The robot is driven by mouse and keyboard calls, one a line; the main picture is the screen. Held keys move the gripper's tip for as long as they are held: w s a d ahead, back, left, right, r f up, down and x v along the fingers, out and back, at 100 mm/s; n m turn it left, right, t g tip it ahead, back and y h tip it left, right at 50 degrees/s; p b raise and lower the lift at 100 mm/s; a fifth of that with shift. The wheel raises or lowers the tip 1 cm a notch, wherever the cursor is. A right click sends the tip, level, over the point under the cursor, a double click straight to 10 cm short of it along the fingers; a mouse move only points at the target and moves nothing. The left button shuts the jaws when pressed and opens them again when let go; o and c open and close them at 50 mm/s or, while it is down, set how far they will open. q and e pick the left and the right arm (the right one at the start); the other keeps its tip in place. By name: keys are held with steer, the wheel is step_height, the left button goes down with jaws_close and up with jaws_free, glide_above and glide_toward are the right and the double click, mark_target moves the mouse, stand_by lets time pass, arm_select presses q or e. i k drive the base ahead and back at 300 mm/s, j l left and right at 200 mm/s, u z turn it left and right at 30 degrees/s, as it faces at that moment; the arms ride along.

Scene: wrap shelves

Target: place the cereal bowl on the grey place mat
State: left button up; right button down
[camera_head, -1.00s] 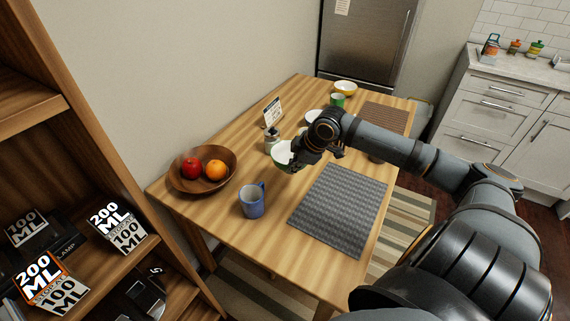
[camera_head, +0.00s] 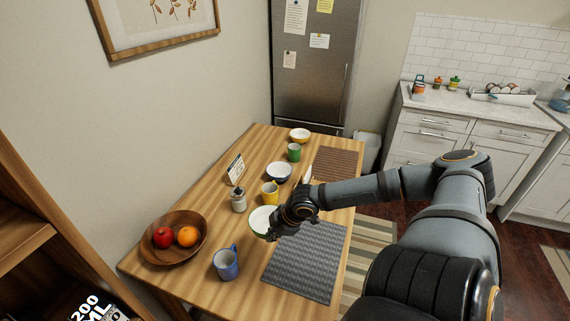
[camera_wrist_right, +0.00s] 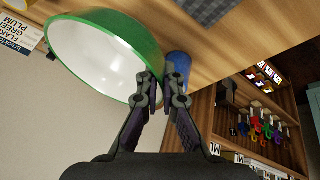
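The cereal bowl (camera_head: 261,220), white inside and green outside, is at the left-rear of the grey place mat (camera_head: 304,262), partly covered by my right gripper (camera_head: 276,232). In the right wrist view the bowl (camera_wrist_right: 95,55) is large and looks tilted. The narrowly spaced fingers of my right gripper (camera_wrist_right: 162,80) are at its wall and appear shut on it. The fingertip contact is partly hidden. The mat lies bare at the front right of the table, and a corner of it shows in the wrist view (camera_wrist_right: 200,8). My left gripper is not in view.
A blue mug (camera_head: 226,264) stands left of the mat, near a wooden fruit bowl (camera_head: 150,247). A shaker (camera_head: 239,202), yellow mug (camera_head: 270,187), blue-rimmed bowl (camera_head: 278,173), green mug (camera_head: 294,152) and yellow bowl (camera_head: 300,135) stand farther back, beside a brown mat (camera_head: 336,163).

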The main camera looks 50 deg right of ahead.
mark_target(304, 267)
steer(key=z, duration=1.1)
